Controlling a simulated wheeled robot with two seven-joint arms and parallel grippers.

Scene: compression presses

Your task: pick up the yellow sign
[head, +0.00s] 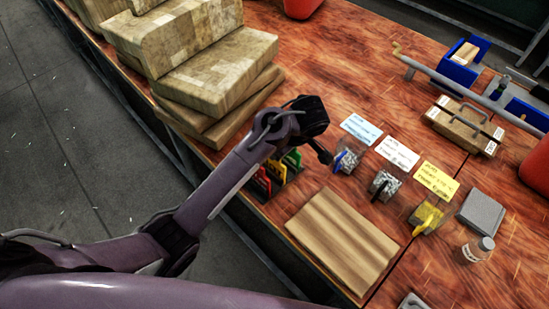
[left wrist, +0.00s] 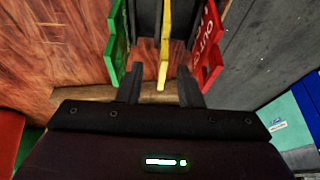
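The yellow sign (left wrist: 165,45) is seen edge-on in the left wrist view, standing between a green sign (left wrist: 117,45) and a red sign (left wrist: 208,45) with white lettering. My left gripper (left wrist: 160,92) is open, with one dark finger on each side of the yellow sign's near end. A gap shows on both sides, so the fingers do not grip it. In the head view my left arm reaches over the colored signs in their holder (head: 278,178) and partly hides them; the fingertips cannot be made out there. My right gripper is in neither view.
Stacked wooden blocks (head: 215,75) stand left of the signs. A wooden board (head: 342,240) lies to the right, near the table (head: 345,85) edge. Small bins with blue, black and yellow (head: 428,216) items sit beyond, beside paper labels. A jar (head: 478,249) stands farther right.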

